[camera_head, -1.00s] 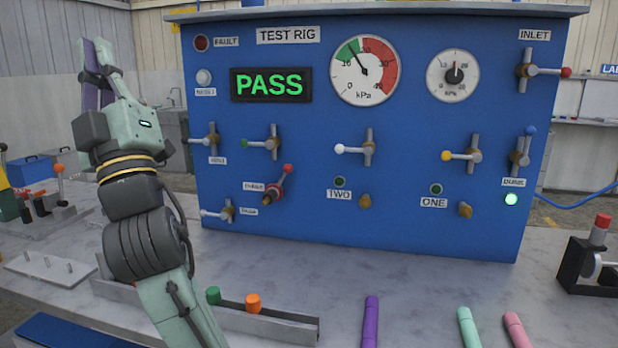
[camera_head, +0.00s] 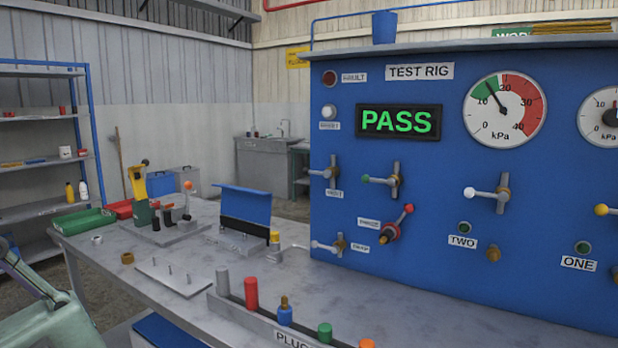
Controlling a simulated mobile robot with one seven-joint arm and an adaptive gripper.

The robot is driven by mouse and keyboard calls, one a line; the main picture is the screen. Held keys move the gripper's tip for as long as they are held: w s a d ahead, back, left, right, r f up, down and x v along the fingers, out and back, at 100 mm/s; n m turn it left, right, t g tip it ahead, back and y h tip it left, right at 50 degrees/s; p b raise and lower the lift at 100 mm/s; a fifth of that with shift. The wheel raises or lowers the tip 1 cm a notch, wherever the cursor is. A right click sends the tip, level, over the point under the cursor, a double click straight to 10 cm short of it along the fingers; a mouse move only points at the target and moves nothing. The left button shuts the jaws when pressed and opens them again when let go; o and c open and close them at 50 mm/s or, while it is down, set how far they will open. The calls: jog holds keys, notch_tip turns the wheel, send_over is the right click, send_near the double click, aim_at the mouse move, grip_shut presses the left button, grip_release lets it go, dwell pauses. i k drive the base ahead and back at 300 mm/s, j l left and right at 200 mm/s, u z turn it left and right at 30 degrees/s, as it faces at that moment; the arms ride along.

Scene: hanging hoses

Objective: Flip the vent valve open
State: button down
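The blue test rig panel (camera_head: 420,285) carries several lever valves, and their small labels are too blurred to tell which one reads vent. A plain-handled lever valve (camera_head: 330,174) is at the upper left of the panel, with a green-tipped one (camera_head: 382,181) to its right. A red-tipped lever (camera_head: 397,224) slants up, and another plain-handled valve (camera_head: 328,246) sits at the lower left. A white-tipped valve (camera_head: 488,194) is further right. Part of my pale green arm shows at the lower left, far from the panel. My gripper's fingertips cannot be made out there.
The grey bench (camera_head: 270,270) runs left of the panel, with a plug rack (camera_head: 270,325) in front. Fixtures, a green tray (camera_head: 83,222) and a blue plate (camera_head: 243,204) stand further back. The display reads PASS (camera_head: 398,121). The air before the panel looks clear.

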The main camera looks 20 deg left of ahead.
aim_at(327, 173)
jog(key=i+j, duration=0.1)
jog(key=j, duration=0.65)
jog(key=i+j, duration=0.15)
jog(key=j, duration=0.25)
jog(key=i+j, duration=0.1)
jog(key=j, duration=0.25)
jog(key=k+l+z, duration=0.25)
jog(key=i+z, duration=0.15)
jog(key=i, duration=0.25)
